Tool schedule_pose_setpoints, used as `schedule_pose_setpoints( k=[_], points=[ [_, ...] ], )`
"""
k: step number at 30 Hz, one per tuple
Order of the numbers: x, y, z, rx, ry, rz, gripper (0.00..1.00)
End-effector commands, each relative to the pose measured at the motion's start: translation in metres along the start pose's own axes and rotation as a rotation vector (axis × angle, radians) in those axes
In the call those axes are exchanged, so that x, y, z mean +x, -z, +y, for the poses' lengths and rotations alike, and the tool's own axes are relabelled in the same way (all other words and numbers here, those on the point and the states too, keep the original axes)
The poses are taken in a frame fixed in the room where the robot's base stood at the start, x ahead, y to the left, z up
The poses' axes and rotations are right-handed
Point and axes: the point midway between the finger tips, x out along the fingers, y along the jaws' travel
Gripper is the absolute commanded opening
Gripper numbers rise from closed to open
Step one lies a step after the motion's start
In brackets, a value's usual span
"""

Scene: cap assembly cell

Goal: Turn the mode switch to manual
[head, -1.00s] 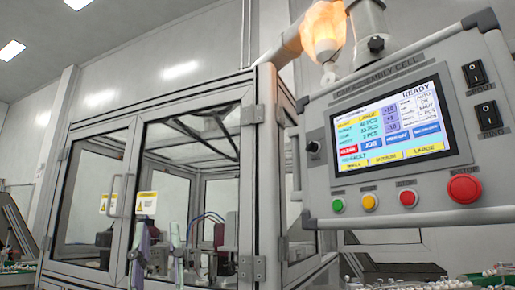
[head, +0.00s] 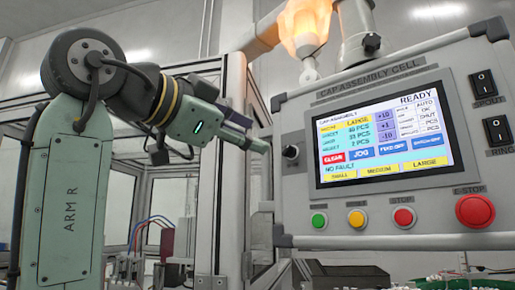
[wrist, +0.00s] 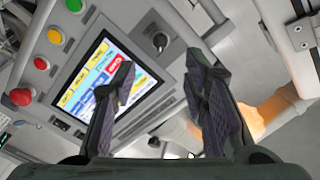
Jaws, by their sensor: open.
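The mode switch (head: 291,152) is a small black knob at the left edge of the control panel, beside the screen. It also shows in the wrist view (wrist: 160,41), just beyond the gap between my fingertips. Which way its pointer faces is too small to tell. My gripper (head: 262,146) comes in from the left, its tips a little short of the knob. In the wrist view my gripper (wrist: 160,72) is open and empty, one finger on each side of the knob's line. The panel screen (head: 383,138) reads READY, with AUTO at its upper right.
Below the screen are green (head: 319,220), yellow (head: 358,219) and red (head: 403,217) buttons and a large red E-stop (head: 475,211). A glowing orange lamp (head: 303,30) is above the panel. A framed glass enclosure stands behind my arm.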

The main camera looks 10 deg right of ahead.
Motion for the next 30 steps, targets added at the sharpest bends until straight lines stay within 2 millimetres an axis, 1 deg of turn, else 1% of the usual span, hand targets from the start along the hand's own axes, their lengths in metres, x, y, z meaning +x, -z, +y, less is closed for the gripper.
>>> schedule_pose_setpoints(
  k=[5, 12, 15, 18, 21, 29, 30],
  points=[
    [0.028, 0.0, -0.002, -0.003, -0.001, 0.0, 0.4],
    [0.073, 0.0, -0.003, -0.004, 0.001, -0.001, 0.4],
    [0.087, 0.0, -0.003, -0.004, 0.002, 0.0, 0.4],
    [0.096, -0.001, -0.002, -0.004, 0.003, 0.0, 0.4],
    [0.101, -0.001, -0.002, -0.003, 0.004, 0.0, 0.4],
    [0.102, -0.001, -0.001, -0.003, 0.004, 0.0, 0.4],
    [0.102, -0.001, -0.001, -0.003, 0.004, 0.0, 0.39]
  ],
)
